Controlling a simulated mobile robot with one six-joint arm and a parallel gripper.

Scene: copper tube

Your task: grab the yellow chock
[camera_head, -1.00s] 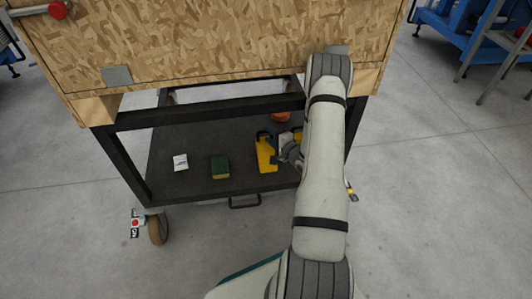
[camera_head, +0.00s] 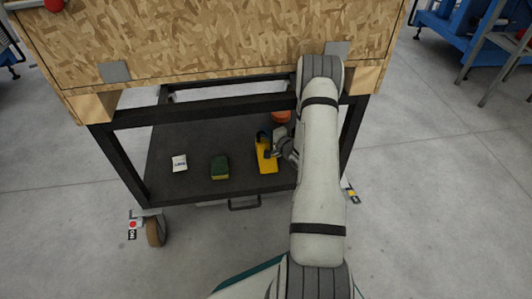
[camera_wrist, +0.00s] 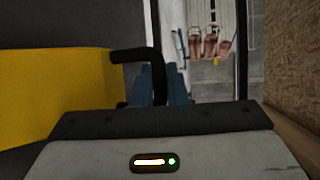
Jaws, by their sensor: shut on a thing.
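The yellow chock (camera_head: 264,160) stands on the right part of the cart's dark lower shelf. In the wrist view its yellow side (camera_wrist: 55,90) fills the left, with its black handle (camera_wrist: 135,54) bent across the middle. My gripper (camera_head: 270,142) reaches in from the right at the top of the chock. In the wrist view its blue fingers (camera_wrist: 158,85) are shut on the black handle. The lower ends of the fingers are hidden behind my gripper's body. I cannot tell whether the chock is lifted.
A green and yellow sponge (camera_head: 220,167) and a small white box (camera_head: 179,163) lie on the shelf (camera_head: 200,142) to the left. An orange thing (camera_head: 281,117) sits behind the chock. The wooden cart top (camera_head: 200,50) hangs over the shelf, and a black post (camera_head: 350,130) stands right of my arm.

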